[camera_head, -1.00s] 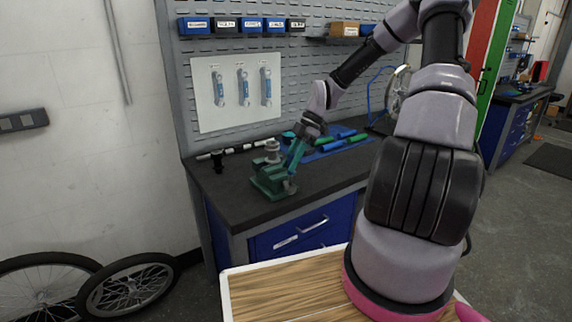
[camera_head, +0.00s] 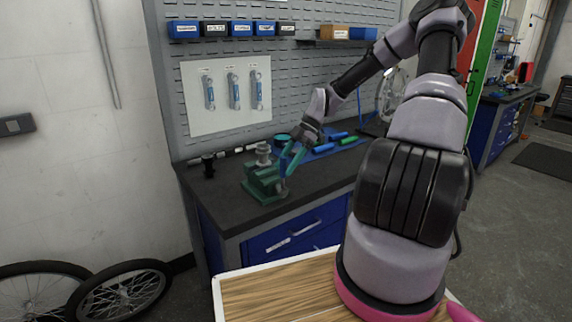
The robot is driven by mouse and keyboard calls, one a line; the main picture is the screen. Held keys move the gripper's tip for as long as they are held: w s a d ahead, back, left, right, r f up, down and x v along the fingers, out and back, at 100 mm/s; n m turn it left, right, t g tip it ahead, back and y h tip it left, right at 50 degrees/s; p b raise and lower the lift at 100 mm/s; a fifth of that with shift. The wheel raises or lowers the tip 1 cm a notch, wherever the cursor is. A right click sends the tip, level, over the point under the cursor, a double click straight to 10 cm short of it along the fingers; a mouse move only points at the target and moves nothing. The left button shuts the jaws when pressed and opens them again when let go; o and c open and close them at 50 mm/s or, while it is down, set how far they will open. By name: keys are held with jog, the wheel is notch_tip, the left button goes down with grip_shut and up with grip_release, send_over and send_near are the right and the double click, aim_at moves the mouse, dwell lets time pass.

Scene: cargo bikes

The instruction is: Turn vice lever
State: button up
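A green bench vice (camera_head: 262,182) stands on the dark workbench top near its front left corner. Its lever is too small to make out clearly, at the right side of the vice. My gripper (camera_head: 292,160) has teal fingers and points down and left, just right of the vice. The fingers overlap the vice's right end in the picture. I cannot tell whether they touch the lever or how far apart they are.
The workbench (camera_head: 225,213) has blue drawers below. Blue and green tool handles (camera_head: 335,143) lie right of my gripper. A pegboard behind carries a white panel (camera_head: 228,95) and small blue bins (camera_head: 240,28). Bicycle wheels (camera_head: 120,292) lean at the lower left.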

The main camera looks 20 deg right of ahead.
jog(key=shift+r, duration=0.1)
jog(key=v, duration=1)
jog(key=shift+d+r, duration=0.2)
jog(key=shift+d, duration=0.05)
jog(key=shift+w, duration=0.1)
jog(key=s+a+r+m+t+h, duration=0.2)
jog(key=s+a+r+m+t, duration=0.2)
jog(key=s+r+m, duration=0.7)
jog(key=s+a+r+m+t+h, duration=0.3)
jog(key=s+a+r+m+t, duration=0.1)
jog(key=s+r+m, duration=0.8)
jog(key=s+m+t, duration=0.1)
jog(key=m, duration=0.1)
jog(key=shift+r+m, duration=0.15)
jog(key=shift+m, duration=0.25)
